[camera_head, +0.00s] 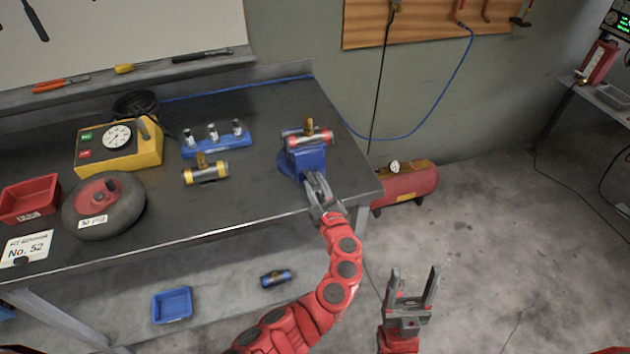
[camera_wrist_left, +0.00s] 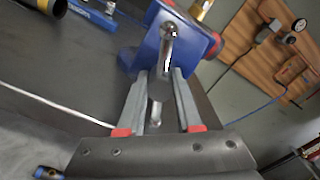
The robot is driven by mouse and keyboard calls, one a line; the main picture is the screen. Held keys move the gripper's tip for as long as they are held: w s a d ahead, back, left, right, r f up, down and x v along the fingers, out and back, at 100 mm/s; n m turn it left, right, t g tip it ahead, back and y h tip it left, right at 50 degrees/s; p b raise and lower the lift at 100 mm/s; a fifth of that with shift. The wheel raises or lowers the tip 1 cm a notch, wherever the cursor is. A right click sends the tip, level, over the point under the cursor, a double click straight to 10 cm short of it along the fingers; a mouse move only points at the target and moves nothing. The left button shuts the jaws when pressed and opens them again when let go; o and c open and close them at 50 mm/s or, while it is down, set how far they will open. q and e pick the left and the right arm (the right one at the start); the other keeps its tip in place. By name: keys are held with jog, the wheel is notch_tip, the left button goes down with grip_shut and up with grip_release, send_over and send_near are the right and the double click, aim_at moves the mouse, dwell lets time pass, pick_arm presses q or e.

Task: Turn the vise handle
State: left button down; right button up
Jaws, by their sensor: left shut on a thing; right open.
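A blue vise (camera_head: 303,160) stands on the dark workbench near its right end, with a red and silver cylinder with a brass fitting (camera_head: 308,136) in its top. It also shows in the left wrist view (camera_wrist_left: 150,45). The metal vise handle (camera_wrist_left: 167,50) sticks out of the vise's front toward my left gripper. My left gripper (camera_head: 318,185) reaches the vise from the front, and its fingers (camera_wrist_left: 157,100) are shut on the handle. My right gripper (camera_head: 413,290) is open and empty, in the air right of the bench.
On the workbench (camera_head: 250,200) are a yellow gauge box (camera_head: 118,155), a wheel (camera_head: 104,205), a red tray (camera_head: 30,198), a blue rack (camera_head: 215,143) and a yellow-banded cylinder (camera_head: 205,173). A red air tank (camera_head: 405,186) is on the floor beside the bench.

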pick_arm(q)
jog(key=shift+d+f+m, duration=0.1)
jog(key=shift+f+m, duration=0.15)
jog(key=shift+m, duration=0.05)
jog(key=c, duration=0.9)
grip_release()
jog(key=o, duration=0.3)
jog(key=shift+s+r, duration=0.1)
jog(key=shift+r, duration=0.05)
